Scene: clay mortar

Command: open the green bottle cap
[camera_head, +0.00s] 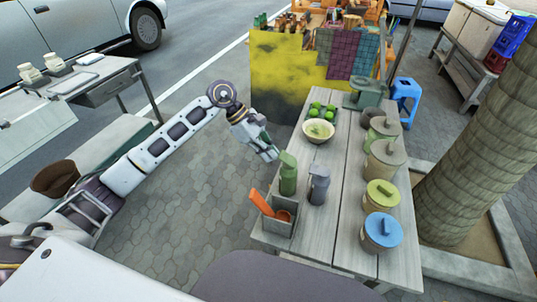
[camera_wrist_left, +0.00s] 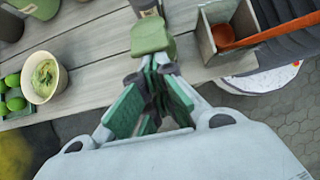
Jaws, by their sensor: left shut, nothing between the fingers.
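The green bottle (camera_head: 288,182) stands upright near the left edge of the wooden table, its green cap (camera_head: 288,158) on top. In the left wrist view the green cap (camera_wrist_left: 152,36) is just beyond my fingertips. My left gripper (camera_head: 271,154) is beside and slightly above the cap, on its left. Its fingertips (camera_wrist_left: 153,68) are together and hold nothing; whether they touch the cap I cannot tell. The bottle's body is mostly hidden in the left wrist view. My right gripper is not in view.
A grey bottle (camera_head: 319,187) stands close to the right of the green one. A box (camera_head: 281,227) with orange tools is in front. A bowl (camera_head: 318,131) and a tray of green fruit (camera_head: 331,112) are behind. Lidded pots (camera_head: 384,161) line the right side.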

